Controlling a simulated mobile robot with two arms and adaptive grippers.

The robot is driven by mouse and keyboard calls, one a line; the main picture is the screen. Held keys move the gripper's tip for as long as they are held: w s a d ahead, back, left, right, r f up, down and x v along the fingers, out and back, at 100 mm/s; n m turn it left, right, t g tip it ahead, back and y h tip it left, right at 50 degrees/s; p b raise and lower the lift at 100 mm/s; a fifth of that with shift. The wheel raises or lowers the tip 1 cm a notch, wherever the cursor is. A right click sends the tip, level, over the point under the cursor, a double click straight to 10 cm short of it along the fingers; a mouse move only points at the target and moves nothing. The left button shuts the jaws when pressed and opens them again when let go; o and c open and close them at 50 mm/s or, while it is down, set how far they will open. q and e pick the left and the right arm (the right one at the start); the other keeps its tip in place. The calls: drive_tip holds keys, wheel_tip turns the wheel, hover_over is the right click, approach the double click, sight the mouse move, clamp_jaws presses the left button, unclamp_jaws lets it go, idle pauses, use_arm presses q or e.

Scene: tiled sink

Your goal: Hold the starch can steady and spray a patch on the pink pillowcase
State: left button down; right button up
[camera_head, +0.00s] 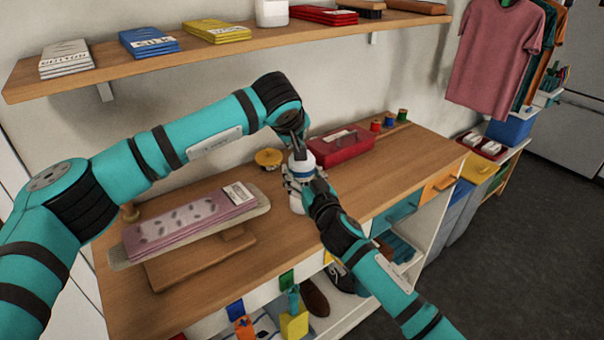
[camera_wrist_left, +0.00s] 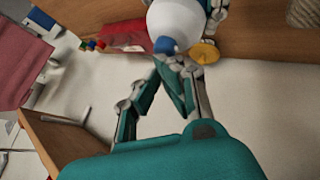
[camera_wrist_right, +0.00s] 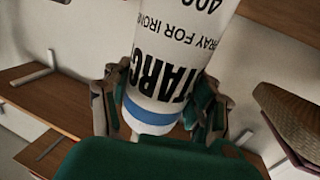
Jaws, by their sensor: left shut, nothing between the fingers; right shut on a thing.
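The white starch can (camera_head: 298,202), with a blue band and blue nozzle, is roughly upright at the middle of the wooden table. My right gripper (camera_head: 303,182) is shut around its body; black lettering shows on the can in the right wrist view (camera_wrist_right: 165,65). My left gripper (camera_head: 298,146) is shut and empty, fingertips close at the can's top. In the left wrist view they are beside the blue nozzle (camera_wrist_left: 165,45); I cannot tell whether they touch it. The pink pillowcase (camera_head: 180,222), with dark spots, lies folded on a small ironing board (camera_head: 122,257), left of the can.
A red box (camera_head: 342,146) stands behind the can, with thread spools (camera_head: 376,125) to its right. A yellow round object (camera_head: 268,157) stands left of the box. A wall shelf (camera_head: 95,72) with packets runs above. The table's right part is clear.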

use_arm(q)
drive_tip(key=shift+f, duration=0.3)
drive_tip(key=shift+r, duration=0.15)
drive_tip(key=shift+s+r, duration=0.1)
drive_tip(key=shift+r, duration=3.2)
drive_tip(key=shift+r, duration=0.15)
